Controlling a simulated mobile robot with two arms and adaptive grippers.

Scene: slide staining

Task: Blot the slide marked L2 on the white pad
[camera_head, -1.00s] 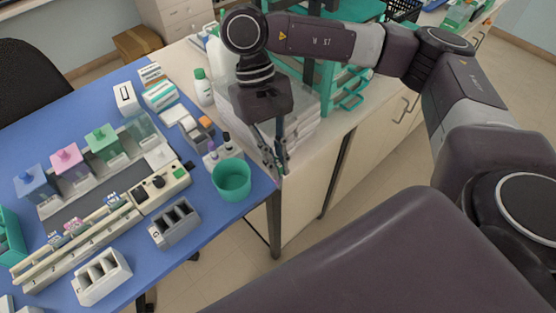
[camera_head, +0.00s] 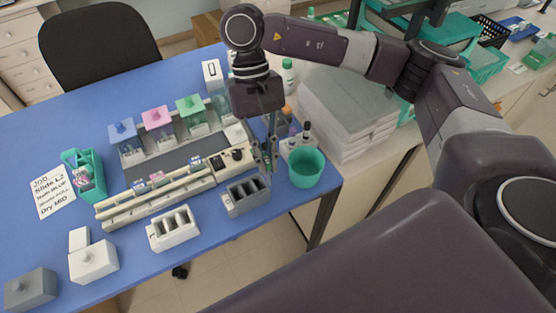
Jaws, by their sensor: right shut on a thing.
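My right gripper (camera_head: 268,158) points down over the blue table, between the grey slotted rack (camera_head: 246,197) and the teal cup (camera_head: 306,168). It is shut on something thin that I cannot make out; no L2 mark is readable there. Small slides with coloured ends (camera_head: 157,180) stand along the cream rail in front of the dark strip. A pale square block (camera_head: 236,134) at the right end of the dark strip may be the white pad; I cannot tell. A card (camera_head: 54,192) at the left reads "Job Slide L2", stain blue. My left gripper is not in view.
Blue, pink and green-lidded jars (camera_head: 158,126) stand behind the dark strip. A white slotted rack (camera_head: 173,229) is at the front, with a teal holder (camera_head: 84,175) at the left. Small bottles (camera_head: 306,133) stand behind the cup. The back left of the table is clear.

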